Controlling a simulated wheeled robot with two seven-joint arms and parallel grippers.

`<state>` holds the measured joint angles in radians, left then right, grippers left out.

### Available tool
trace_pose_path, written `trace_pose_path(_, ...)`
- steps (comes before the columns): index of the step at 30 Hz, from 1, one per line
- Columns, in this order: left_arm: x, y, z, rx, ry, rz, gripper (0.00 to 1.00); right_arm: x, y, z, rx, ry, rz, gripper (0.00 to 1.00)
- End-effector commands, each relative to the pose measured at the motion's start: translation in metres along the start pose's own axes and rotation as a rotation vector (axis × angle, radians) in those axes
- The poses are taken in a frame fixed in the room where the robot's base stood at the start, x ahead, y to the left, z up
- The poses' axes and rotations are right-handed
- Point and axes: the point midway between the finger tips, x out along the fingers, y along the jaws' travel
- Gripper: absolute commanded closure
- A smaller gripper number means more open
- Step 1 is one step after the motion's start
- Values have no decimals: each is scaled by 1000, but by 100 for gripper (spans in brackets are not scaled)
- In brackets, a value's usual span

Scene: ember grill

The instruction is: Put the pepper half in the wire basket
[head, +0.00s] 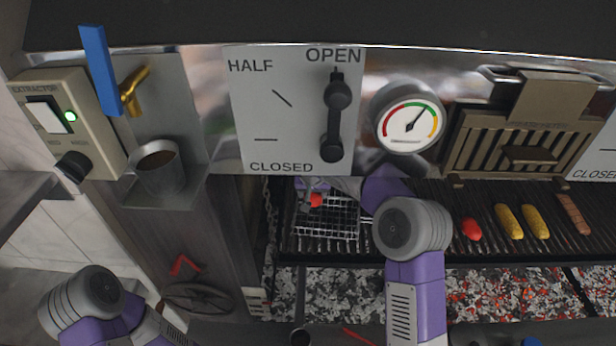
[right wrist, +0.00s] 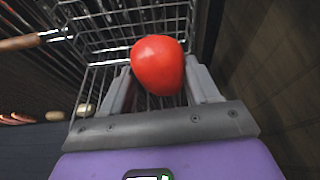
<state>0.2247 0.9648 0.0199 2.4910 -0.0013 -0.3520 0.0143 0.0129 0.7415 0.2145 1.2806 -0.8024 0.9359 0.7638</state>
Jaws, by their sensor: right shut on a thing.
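A red pepper half (head: 316,200) is between the fingers of my right gripper (head: 311,192), over the left part of the wire basket (head: 340,228). In the right wrist view the pepper half (right wrist: 158,65) sits between the two grey fingertips (right wrist: 160,78). The wire basket (right wrist: 110,50) shows behind and around it there; I cannot tell whether the pepper touches the wires. The basket lies on the grill grate. My left arm enters at the lower left of the head view, but its gripper is out of view.
Another red piece (head: 471,228), two yellow corn pieces (head: 509,222) and a sausage (head: 573,214) lie on the grate to the right. Hot coals (head: 520,290) glow below it. A lever (head: 337,115) and a gauge (head: 408,122) are on the panel behind. A wooden handle (right wrist: 20,43) sticks out from the basket.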

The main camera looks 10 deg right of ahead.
Motion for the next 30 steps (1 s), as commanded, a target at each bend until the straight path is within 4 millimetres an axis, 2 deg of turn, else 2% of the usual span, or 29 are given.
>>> trace_pose_path(3, -1, 0, 0, 0, 0, 0, 57, -4, 0, -3, 2, 9, -3, 70)
trace_pose_path(8, -1, 0, 0, 0, 0, 0, 57, -1, 0, -2, 2, 10, -3, 70)
trace_pose_path(16, 1, 0, 0, 0, 1, 0, 57, 24, 0, 9, 1, 7, -2, 70)
trace_pose_path(30, 22, -8, -1, 0, 1, 0, 57, 71, 0, 28, 1, 6, -2, 70)
